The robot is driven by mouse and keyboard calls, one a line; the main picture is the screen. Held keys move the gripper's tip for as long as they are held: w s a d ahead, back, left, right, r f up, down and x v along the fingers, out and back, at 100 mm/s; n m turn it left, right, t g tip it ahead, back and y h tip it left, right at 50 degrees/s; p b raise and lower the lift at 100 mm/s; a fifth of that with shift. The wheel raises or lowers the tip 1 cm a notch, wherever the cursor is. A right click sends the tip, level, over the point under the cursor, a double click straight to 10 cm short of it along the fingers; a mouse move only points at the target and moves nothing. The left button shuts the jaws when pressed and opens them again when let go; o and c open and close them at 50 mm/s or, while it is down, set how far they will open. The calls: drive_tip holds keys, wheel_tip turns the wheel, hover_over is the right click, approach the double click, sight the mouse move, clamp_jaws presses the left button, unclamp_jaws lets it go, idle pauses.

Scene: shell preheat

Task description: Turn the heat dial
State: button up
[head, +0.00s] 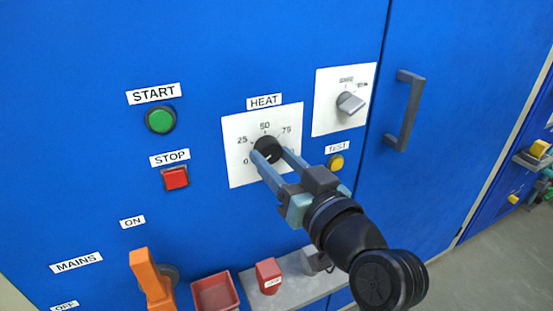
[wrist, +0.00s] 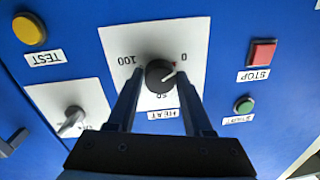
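The heat dial (head: 268,147) is a black round knob on a white scale plate (head: 238,172), under the HEAT label. In the wrist view, which is upside down, the dial (wrist: 158,76) shows a white pointer line towards the low end of the scale, with a small red mark near the 0. My gripper (head: 270,153) is in front of the plate with one finger on each side of the dial. The fingers partly hide the scale numbers.
A grey selector knob (head: 351,103) and yellow TEST button (head: 336,162) are to the right. The green START button (head: 160,119) and red STOP button (head: 175,178) are to the left. An orange MAINS lever (head: 147,275), red tray (head: 215,292) and door handle (head: 405,110) stick out.

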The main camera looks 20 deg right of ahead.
drive_tip(key=o, duration=0.4)
drive_tip(key=s+d+p, duration=0.1)
drive_tip(key=s, duration=1.2)
drive_tip(key=shift+d, duration=0.15)
drive_tip(key=shift+w, duration=0.1)
